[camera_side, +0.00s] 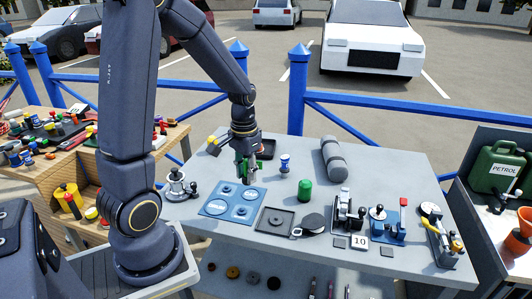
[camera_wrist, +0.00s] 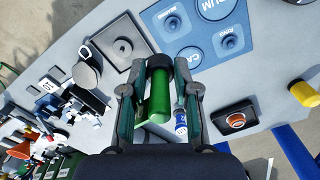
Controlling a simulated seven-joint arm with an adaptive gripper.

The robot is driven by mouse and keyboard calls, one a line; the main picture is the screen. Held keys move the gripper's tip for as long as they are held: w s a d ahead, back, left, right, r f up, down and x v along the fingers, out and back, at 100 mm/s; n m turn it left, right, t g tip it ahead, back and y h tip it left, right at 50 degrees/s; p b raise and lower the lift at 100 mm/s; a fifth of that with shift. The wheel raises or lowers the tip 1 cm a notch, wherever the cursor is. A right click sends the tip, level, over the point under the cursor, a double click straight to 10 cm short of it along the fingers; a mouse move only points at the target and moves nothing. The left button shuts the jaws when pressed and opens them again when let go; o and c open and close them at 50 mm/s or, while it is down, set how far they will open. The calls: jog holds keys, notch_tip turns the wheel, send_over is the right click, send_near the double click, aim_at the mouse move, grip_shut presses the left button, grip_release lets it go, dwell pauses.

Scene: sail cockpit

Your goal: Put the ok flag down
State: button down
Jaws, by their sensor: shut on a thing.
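My gripper (camera_side: 245,172) is over the back left part of the grey table, behind the blue board; it also shows in the wrist view (camera_wrist: 154,68). It is shut on a green piece with a dark end, which I take to be the ok flag (camera_wrist: 155,95). In the side view only a little green shows among the fingers. Whether the flag touches the table is hard to tell. The blue board (camera_side: 232,203) has round recesses and white lettering; it shows beyond the fingers in the wrist view (camera_wrist: 208,38).
A square dark tray (camera_side: 275,220) is right of the board. A green domed cylinder (camera_side: 305,190), a blue and white spool (camera_side: 284,162) and a grey roll (camera_side: 333,158) stand or lie nearby. Several mechanisms fill the right side. The table's back right is clear.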

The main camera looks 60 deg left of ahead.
jog(key=shift+s+d+r+m, duration=0.15)
jog(key=shift+s+m, duration=0.15)
jog(key=shift+s, duration=0.05)
jog(key=shift+r+m, duration=0.15)
jog(key=shift+m, duration=0.25)
jog(key=s+a, duration=0.3)
jog(key=a, duration=0.8)
jog(key=shift+m, duration=0.3)
jog(key=w+a+f, duration=0.2)
jog(key=w+f, duration=0.1)
jog(key=w+a+f, duration=0.2)
jog(key=w+f, duration=0.1)
jog(key=w, duration=0.1)
jog(key=w+a+f, duration=0.2)
jog(key=w+a, duration=0.1)
jog(key=shift+w+f, duration=0.15)
jog(key=shift+f, duration=0.25)
jog(key=shift+w+a+f, duration=0.15)
jog(key=shift+w+f, duration=0.15)
jog(key=shift+f, duration=0.15)
jog(key=shift+w+a+f, duration=0.1)
jog(key=shift+f, duration=1.55)
jog(key=shift+f, duration=0.1)
